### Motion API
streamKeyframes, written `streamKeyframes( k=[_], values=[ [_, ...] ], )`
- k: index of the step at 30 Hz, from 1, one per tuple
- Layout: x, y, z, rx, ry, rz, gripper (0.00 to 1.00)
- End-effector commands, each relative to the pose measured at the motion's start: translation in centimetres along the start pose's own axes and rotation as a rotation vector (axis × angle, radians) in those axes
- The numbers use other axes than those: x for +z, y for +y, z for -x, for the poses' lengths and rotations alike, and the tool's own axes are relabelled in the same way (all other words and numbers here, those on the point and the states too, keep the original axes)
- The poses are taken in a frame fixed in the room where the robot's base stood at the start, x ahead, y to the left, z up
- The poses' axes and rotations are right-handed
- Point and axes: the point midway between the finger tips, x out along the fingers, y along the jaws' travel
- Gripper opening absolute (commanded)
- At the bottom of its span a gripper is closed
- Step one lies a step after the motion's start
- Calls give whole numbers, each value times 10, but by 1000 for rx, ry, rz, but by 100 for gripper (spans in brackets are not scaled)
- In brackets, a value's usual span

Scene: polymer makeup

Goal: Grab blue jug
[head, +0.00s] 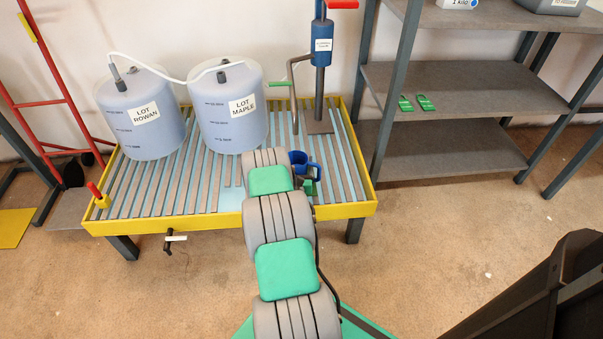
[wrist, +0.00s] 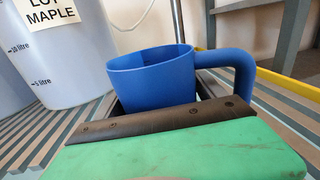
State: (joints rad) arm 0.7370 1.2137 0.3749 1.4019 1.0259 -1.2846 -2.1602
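The blue jug (head: 298,158) is upright on the slatted yellow-edged bench in the head view, just beyond the end of my arm. In the wrist view the blue jug (wrist: 150,80) fills the middle, with its open rim up and its handle at the right. My gripper (wrist: 180,118) shows as a dark bar and green pad in front of the jug, hiding its lower part. In the head view my gripper (head: 309,184) is small and partly hidden by my arm. The far finger and any contact with the jug cannot be made out.
Two translucent drums, Lot Rowan (head: 140,125) and Lot Maple (head: 230,125), stand on the bench (head: 225,217) left of the jug, joined by a white hose. A blue column pump (head: 320,60) stands behind the jug. Grey shelves (head: 460,90) are at the right.

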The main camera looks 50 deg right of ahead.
Motion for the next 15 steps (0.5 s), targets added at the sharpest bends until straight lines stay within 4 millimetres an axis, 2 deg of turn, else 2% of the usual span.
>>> streamKeyframes(
  k=[2,15],
  values=[
    [0,0,0,0,0,0,72],
    [0,0,0,0,0,0,36]
  ],
)
